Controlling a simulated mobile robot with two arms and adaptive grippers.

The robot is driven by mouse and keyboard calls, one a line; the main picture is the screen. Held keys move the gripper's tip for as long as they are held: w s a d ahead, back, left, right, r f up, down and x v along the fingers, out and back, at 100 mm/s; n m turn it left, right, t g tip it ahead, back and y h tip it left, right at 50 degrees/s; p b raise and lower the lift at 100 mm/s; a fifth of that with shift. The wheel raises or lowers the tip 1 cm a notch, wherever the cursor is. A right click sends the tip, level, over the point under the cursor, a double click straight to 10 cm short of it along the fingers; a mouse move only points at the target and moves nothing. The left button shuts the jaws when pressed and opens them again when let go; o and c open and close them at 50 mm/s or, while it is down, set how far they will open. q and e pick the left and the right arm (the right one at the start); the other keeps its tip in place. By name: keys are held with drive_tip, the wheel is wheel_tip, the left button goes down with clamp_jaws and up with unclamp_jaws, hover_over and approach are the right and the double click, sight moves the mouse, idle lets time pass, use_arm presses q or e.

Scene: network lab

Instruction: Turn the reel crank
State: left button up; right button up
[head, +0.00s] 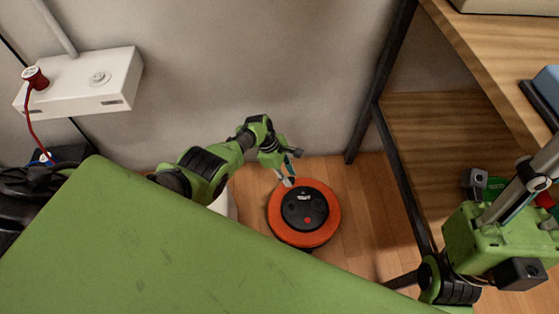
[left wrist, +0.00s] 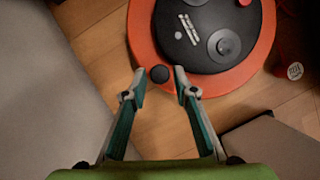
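The reel (head: 274,222) is a round orange disc with a black centre, lying on the wooden floor in the head view. It also shows at the top of the left wrist view (left wrist: 143,38). A small round black knob (left wrist: 159,74), which looks like the crank's handle, is at the reel's near rim. My left gripper (head: 288,182) reaches down at the reel's upper left edge. In the left wrist view its fingertips (left wrist: 160,76) stand apart on either side of the knob, with small gaps. My right gripper (head: 528,180) is at the right, away from the reel; its finger opening is unclear.
A wooden shelf (head: 440,130) with a dark metal leg (head: 385,80) stands right of the reel. A white wall box (head: 80,80) with a red plug (head: 36,78) is at left. A red cylinder (left wrist: 290,70) lies beside the reel. Floor right of the reel is clear.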

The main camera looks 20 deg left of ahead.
use_arm(q)
drive_tip(key=v, duration=1)
drive_tip(key=shift+s+r, duration=0.2)
drive_tip(key=shift+r, duration=0.1)
drive_tip(key=shift+w, duration=0.1)
